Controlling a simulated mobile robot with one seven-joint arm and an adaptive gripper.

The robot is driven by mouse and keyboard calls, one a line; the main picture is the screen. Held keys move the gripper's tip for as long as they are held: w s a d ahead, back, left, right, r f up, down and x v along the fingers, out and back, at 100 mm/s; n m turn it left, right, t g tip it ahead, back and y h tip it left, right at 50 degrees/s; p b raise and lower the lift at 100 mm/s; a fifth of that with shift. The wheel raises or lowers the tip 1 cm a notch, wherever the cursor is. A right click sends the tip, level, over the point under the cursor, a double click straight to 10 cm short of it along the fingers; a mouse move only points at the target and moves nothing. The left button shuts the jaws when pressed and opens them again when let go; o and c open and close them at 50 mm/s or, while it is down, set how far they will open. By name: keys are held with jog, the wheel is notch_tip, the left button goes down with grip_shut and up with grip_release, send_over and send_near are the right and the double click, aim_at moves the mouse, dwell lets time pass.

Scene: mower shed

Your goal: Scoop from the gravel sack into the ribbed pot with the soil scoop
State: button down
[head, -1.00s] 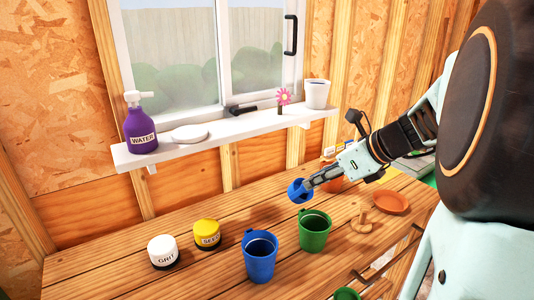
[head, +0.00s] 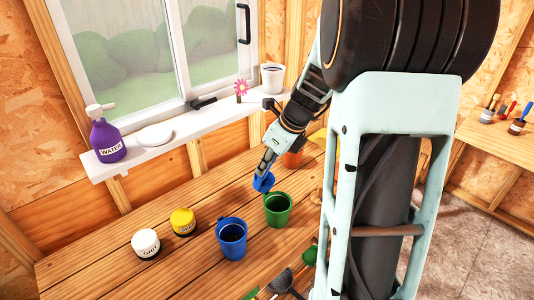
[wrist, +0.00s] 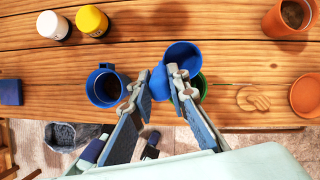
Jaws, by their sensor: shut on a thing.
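My gripper (wrist: 155,95) is shut on a blue, cup-shaped scoop (wrist: 181,62). It holds the scoop (head: 263,181) tilted, just behind the green pot (head: 277,210) in the head view. In the wrist view the scoop partly covers the green pot; I cannot see any load in it. A blue pot (head: 232,240) stands left of the green one, with dark contents in the wrist view (wrist: 108,88). A dark sack of grey gravel (wrist: 62,133) is below the table's front edge. A terracotta pot (wrist: 291,15) holds dark soil. I cannot tell which pot is ribbed.
White GRIT (head: 146,244) and yellow (head: 183,221) jars stand at the left of the table. The purple WATER bottle (head: 107,142), a white saucer and a white pot (head: 272,76) are on the sill. A wooden piece (wrist: 252,98) and terracotta saucer (wrist: 306,95) lie right of the green pot.

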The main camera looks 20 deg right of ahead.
jog(key=shift+w+a+r+g+h+p, duration=0.3)
jog(key=shift+w+a+r+g+p, duration=0.1)
jog(key=shift+p, duration=0.7)
jog(key=shift+w+a+f+g, duration=0.1)
jog(key=shift+w+f+g, duration=0.2)
jog(key=shift+f, duration=0.1)
jog(key=shift+w+a+f+g+h, duration=0.15)
jog(key=shift+w+a+g+h, duration=0.3)
jog(key=shift+w+g+h, duration=0.2)
notch_tip(320, 180, up, 4)
jog(key=shift+d+r, duration=0.1)
jog(key=shift+s, duration=0.1)
